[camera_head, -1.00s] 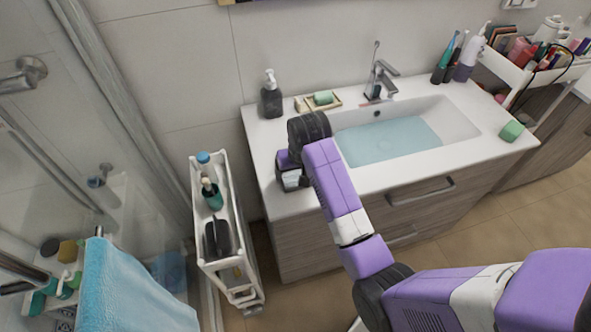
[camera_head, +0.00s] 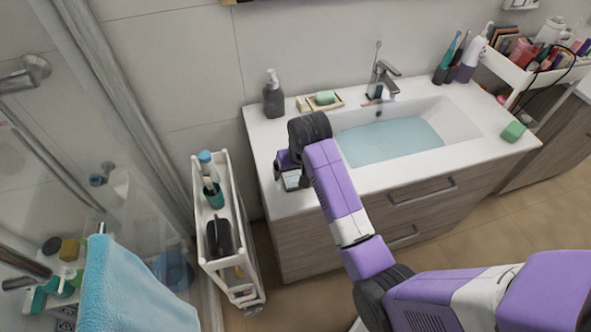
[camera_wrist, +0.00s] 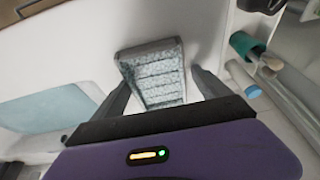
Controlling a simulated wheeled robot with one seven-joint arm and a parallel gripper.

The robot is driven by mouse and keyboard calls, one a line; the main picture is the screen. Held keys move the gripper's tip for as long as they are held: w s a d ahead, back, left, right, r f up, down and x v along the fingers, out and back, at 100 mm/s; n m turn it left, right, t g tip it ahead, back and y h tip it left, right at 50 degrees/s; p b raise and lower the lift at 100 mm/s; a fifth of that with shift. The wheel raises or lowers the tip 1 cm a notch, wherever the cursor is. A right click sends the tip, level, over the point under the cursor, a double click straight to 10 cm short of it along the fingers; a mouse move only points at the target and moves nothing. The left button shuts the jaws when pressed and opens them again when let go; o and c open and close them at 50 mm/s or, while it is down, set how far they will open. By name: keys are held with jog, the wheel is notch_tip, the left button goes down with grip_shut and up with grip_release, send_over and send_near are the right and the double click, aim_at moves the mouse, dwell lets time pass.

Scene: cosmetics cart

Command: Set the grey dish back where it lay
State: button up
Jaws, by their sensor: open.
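The grey dish (camera_wrist: 152,70) shows in the wrist view as a rectangular tray with a dark grey rim and a mottled, ridged inside. It appears to lie on the white counter (camera_head: 262,140). My gripper (camera_wrist: 161,82) is open, with one dark finger on either side of the dish. Small gaps seem to show between the fingers and the dish; whether either touches is hard to tell. In the head view my gripper (camera_head: 291,179) is over the counter's front left corner, and my wrist and arm largely hide the dish.
A basin (camera_head: 390,140) of bluish water is right of my gripper. A dark soap bottle (camera_head: 273,98) and a soap tray (camera_head: 324,101) stand behind it. A narrow white cart (camera_head: 247,262) with bottles is to the left. A green block (camera_head: 514,131) lies at the counter's right.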

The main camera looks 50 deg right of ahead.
jog(key=shift+s+d+f, duration=0.1)
jog(key=shift+s+f, duration=0.2)
jog(key=shift+s, duration=0.1)
jog(key=v, duration=0.7)
jog(key=shift+w+d+r, duration=0.1)
jog(key=shift+w, duration=0.15)
jog(key=shift+s+a+r, duration=0.1)
jog(key=shift+a+r, duration=0.1)
jog(key=shift+r, duration=0.35)
